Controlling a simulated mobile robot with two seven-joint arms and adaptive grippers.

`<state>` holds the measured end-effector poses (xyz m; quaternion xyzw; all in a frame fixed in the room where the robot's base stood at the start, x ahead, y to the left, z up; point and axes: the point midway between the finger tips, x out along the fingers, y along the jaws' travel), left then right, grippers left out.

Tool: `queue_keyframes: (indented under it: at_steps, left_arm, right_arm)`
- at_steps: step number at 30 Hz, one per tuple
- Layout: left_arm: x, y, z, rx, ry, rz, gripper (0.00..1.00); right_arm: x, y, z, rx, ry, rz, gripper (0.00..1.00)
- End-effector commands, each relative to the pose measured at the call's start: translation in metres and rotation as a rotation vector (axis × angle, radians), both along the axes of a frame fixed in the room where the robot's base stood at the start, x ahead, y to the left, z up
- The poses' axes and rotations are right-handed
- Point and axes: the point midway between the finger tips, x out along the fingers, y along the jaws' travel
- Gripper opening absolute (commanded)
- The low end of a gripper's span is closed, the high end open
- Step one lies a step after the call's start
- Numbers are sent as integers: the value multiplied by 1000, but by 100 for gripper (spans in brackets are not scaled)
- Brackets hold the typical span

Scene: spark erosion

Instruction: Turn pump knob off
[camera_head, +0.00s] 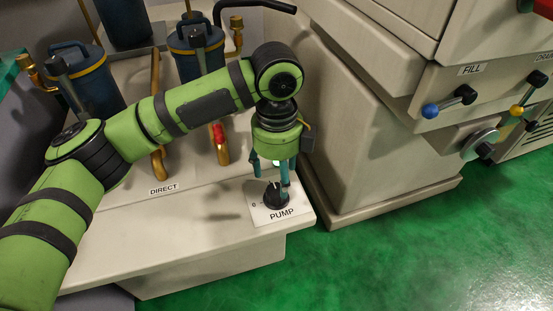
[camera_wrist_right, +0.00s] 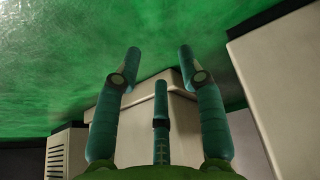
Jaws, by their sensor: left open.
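The pump knob (camera_head: 276,198) is a small black dial on a white plate (camera_head: 262,216) marked PUMP, at the front right corner of the pale bench. A "0" mark shows on the plate to the left of the knob. My left gripper (camera_head: 272,181) points down from above with its teal fingers open, right over and around the knob. I cannot tell whether a finger touches it. One finger partly hides the knob. My right gripper (camera_wrist_right: 159,54) shows in the right wrist view, with its fingers apart and nothing between them. It is not in the head view.
On the bench (camera_head: 140,262) stand dark blue filter canisters (camera_head: 198,60) and brass pipes. A red-handled valve (camera_head: 219,133) is behind my left gripper. A pale machine (camera_head: 375,130) with blue (camera_head: 430,111) and yellow levers stands right. Green floor (camera_head: 400,260) is clear in front.

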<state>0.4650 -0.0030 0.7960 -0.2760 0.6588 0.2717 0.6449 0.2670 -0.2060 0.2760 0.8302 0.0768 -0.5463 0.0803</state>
Motion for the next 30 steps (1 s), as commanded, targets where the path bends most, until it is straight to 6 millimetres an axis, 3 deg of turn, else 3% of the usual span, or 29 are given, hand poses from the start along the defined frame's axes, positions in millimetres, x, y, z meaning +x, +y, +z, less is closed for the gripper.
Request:
queue_keyframes:
  at_steps: [5, 18, 29, 30]
  left_arm:
    - [2, 3, -1, 17, 0, -12, 66]
    - [1, 3, -60, 15, -2, -11, 66]
    - [1, 3, -65, 13, -4, -11, 66]
    - [1, 3, -65, 13, -4, -11, 50]
  right_arm:
    - [-3, 0, -1, 0, 8, -1, 40]
    - [-4, 3, -1, -3, 43, -8, 40]
    - [-3, 3, 1, -3, 44, -8, 40]
    - [-3, 3, 1, -3, 44, -8, 40]
